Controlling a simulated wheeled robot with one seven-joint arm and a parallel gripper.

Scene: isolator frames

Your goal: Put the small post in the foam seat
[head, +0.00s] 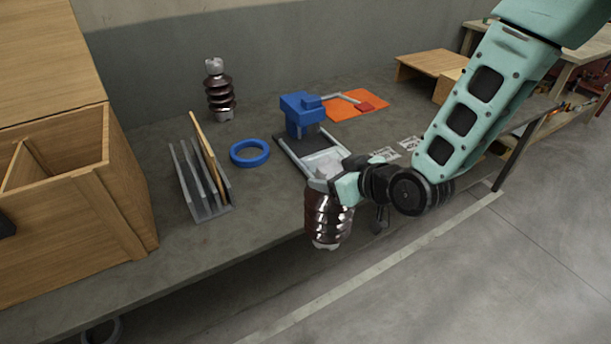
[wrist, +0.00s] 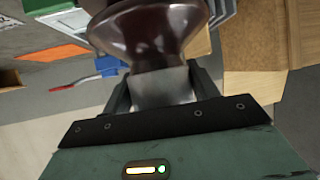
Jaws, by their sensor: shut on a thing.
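My gripper (head: 338,186) is shut on a dark brown ribbed post (head: 329,212) with metal ends. The post hangs below the gripper, roughly upright, in front of the bench's front edge. In the wrist view its metal end (wrist: 165,86) sits between the two fingers, with the glossy brown ribs (wrist: 155,35) beyond. A second brown ribbed post (head: 220,92) stands upright at the back of the bench, apart from the gripper. I cannot tell for sure which thing is the foam seat. A blue ring (head: 249,153) lies flat on the bench, left of the gripper.
A blue block-like fixture (head: 301,113) with grey rails stands behind the gripper. A grey slotted rack (head: 211,211) holds a thin wooden board. A wooden compartment box (head: 122,212) stands left. An orange mat (head: 340,108) lies further back. Bare bench shows around the ring.

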